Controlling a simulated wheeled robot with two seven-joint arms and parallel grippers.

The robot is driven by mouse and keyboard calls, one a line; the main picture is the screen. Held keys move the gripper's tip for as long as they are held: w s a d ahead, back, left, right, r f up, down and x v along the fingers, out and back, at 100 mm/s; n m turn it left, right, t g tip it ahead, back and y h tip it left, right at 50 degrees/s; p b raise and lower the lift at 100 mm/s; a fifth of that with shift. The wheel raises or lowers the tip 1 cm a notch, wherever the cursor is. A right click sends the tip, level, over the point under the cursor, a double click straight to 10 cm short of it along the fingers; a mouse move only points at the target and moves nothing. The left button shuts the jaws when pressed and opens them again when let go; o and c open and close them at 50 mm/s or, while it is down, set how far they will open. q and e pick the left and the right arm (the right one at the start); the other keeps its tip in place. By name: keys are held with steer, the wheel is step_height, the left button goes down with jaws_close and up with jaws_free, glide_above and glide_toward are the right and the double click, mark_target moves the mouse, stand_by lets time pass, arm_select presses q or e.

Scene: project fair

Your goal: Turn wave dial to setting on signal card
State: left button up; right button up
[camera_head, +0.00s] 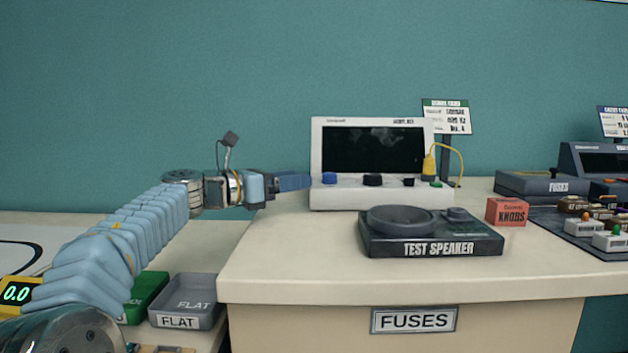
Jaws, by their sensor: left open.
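The white signal box (318,150) with a dark screen (372,150) stands on the counter. Its front panel carries a blue knob (329,178) at the left, a black knob (372,180) in the middle and a smaller black knob (408,182). Dial labels are too small to read, so I cannot tell which is the wave dial. The signal card (446,117), white with a green header, stands behind the box at right; its text is blurred. My left gripper (307,182) is open, its fingers just left of the blue knob; contact is unclear. My right gripper is out of view.
A black test speaker (432,248) sits in front of the box. A yellow cable (460,158) loops at the box's right side. A red knobs box (506,211) is farther right. Grey (187,293) and green (147,290) trays lie lower left. The counter's front left is clear.

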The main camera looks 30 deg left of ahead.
arm_select(q)
steer(key=v, duration=0.5)
steer(key=shift+s+a, duration=0.15)
steer(key=shift+s, duration=0.2)
